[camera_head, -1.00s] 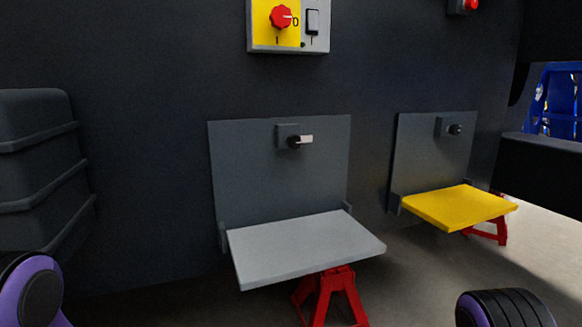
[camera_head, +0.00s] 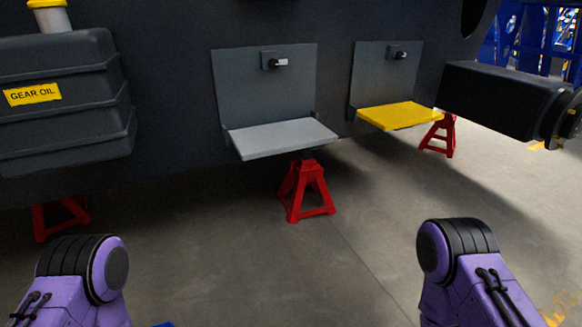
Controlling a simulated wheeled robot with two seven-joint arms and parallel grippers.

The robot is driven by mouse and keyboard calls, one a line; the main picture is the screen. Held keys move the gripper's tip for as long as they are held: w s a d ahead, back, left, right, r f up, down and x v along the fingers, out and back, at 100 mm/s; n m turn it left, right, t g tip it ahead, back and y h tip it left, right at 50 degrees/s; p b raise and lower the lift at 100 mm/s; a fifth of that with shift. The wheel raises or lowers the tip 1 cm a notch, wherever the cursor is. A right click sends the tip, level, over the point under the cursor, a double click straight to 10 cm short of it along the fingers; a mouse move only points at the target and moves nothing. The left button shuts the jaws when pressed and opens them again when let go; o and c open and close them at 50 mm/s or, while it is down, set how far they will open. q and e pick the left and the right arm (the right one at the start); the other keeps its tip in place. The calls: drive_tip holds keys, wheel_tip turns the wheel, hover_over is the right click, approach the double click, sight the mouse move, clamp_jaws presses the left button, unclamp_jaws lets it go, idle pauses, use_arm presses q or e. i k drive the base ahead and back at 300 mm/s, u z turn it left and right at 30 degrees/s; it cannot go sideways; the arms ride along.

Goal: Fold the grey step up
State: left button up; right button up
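The grey step (camera_head: 280,138) is a flat light-grey plate that sticks out level from the foot of a dark grey back plate (camera_head: 250,92) on the chassis wall. It is folded down. A small latch (camera_head: 274,62) with a black hub and a pale lever pointing right sits near the top of the back plate. Parts of my two purple arms show at the lower left and lower right, well in front of the step and apart from it. Neither gripper shows.
A yellow step (camera_head: 398,115) with its own latch (camera_head: 397,53) is folded down to the right. Red stands (camera_head: 305,192) are under the chassis. A gear oil tank (camera_head: 60,105) is at the left, a black cylinder part (camera_head: 500,97) at the right.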

sight(282, 138)
drive_tip(key=z, duration=0.7)
drive_tip(key=i, duration=1)
drive_tip(key=u, duration=0.75)
drive_tip(key=i, duration=0.5)
drive_tip(key=u, duration=0.55)
